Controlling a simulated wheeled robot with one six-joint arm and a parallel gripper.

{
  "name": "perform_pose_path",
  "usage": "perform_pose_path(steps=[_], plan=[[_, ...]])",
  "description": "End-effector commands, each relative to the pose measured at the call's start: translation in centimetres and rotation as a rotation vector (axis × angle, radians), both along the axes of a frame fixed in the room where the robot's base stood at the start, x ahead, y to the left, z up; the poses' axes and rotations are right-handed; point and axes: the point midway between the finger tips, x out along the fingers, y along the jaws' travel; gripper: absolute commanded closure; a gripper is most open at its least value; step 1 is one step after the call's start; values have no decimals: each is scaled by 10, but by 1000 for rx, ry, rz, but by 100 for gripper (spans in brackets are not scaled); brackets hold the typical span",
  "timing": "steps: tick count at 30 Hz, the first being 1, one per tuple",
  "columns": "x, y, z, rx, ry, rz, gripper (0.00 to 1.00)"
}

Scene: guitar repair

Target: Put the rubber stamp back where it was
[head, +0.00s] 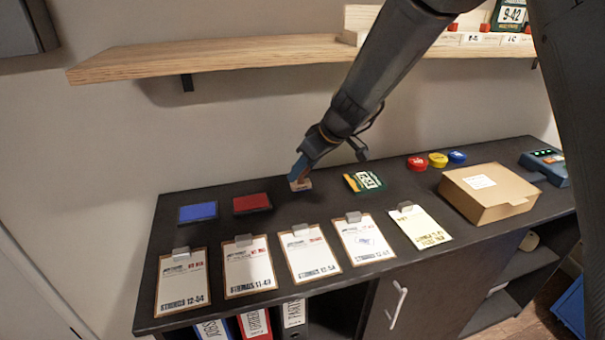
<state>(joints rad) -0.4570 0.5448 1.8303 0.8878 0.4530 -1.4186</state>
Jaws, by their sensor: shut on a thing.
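My gripper (301,168) is over the back of the dark cabinet top (330,193), right of the red ink pad (252,202). The fingers hide most of the stamp's upper part. I cannot tell whether its underside touches the cabinet top. A blue ink pad (198,212) lies farther left. Clipboards with printed sheets lie in a row along the front; the fourth clipboard (363,240) bears a bluish mark on its sheet.
A green and yellow string pack (365,181) lies right of my gripper. Red (417,163), yellow (438,159) and blue (457,157) round tins, a cardboard box (488,192) and a blue device (547,166) are farther right. A wooden shelf (220,58) overhangs the back.

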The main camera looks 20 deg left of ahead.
Motion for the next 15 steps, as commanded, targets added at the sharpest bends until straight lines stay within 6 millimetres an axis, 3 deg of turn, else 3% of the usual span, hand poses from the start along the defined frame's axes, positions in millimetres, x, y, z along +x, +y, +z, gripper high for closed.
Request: perform_pose_path(steps=[1, 4, 15], plan=[[0, 0, -13, -1, 3, 0, 77], [0, 1, -23, 0, 2, 1, 77], [0, 1, -24, 0, 0, 2, 77]])
